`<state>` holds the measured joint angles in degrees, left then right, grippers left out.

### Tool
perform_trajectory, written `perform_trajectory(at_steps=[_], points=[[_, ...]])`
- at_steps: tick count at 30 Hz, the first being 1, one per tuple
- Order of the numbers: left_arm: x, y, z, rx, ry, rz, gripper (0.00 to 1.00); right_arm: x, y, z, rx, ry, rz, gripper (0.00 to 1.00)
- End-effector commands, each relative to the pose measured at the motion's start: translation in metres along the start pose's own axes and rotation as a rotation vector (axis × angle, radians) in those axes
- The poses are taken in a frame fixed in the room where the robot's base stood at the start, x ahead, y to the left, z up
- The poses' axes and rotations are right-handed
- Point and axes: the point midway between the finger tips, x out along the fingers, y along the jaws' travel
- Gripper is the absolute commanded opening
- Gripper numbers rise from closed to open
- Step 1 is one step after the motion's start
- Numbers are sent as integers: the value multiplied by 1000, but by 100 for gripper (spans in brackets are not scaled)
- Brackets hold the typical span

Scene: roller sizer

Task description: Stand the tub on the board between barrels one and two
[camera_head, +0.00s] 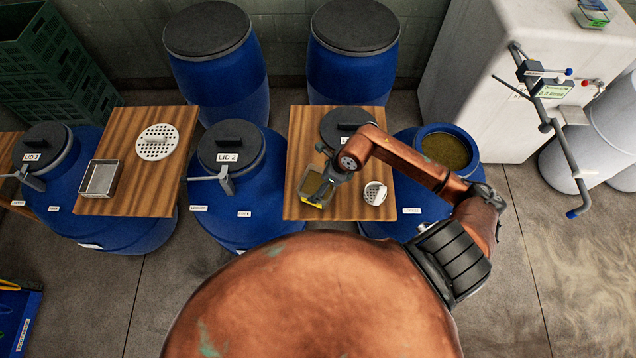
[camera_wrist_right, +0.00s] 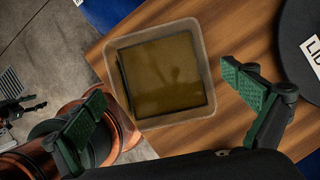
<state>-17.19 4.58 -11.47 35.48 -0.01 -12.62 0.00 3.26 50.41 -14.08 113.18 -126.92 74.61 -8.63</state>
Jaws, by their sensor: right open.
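The tub (camera_head: 305,184) is a small square clear-walled container with brown-green liquid. It appears upright on the wooden board (camera_head: 345,208) between barrel one (camera_head: 402,197), which is open, and barrel two (camera_head: 252,204), which has lid 2 on. In the wrist view, the tub (camera_wrist_right: 206,65) lies on the wood near the board's left edge. My right gripper (camera_head: 322,172) is at the tub. Its green-padded fingers (camera_wrist_right: 168,118) are spread apart, with the tub beyond them and nothing gripped. The tub's lower left corner is close to one finger.
A black lid (camera_head: 345,122) and a white perforated scoop (camera_head: 375,193) share the board. The left board (camera_head: 150,190) holds a metal tray (camera_head: 99,178) and a perforated disc (camera_head: 157,142). Two closed blue barrels stand behind. A white tank (camera_head: 500,70) is at right.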

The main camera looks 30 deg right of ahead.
Motion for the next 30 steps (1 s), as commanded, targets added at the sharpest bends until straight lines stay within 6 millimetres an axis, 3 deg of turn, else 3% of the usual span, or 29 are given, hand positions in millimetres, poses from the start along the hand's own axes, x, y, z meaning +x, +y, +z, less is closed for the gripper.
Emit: perform_trajectory(at_steps=[6, 13, 18, 27, 30], points=[[4, 0, 1, 0, -1, 0, 48, -48, -1, -1, -4, 0, -5, 100], [7, 0, 1, 0, -1, 0, 48, -84, -1, 0, -1, 0, -3, 100], [8, 0, 1, 0, -1, 0, 48, -95, 0, 0, -2, 1, 0, 100], [8, 0, 1, 0, 0, 0, 48, -96, 1, 0, 0, -1, 1, 100], [8, 0, 0, 0, 1, 0, 48, -94, 11, 7, 12, -32, 35, 100]])
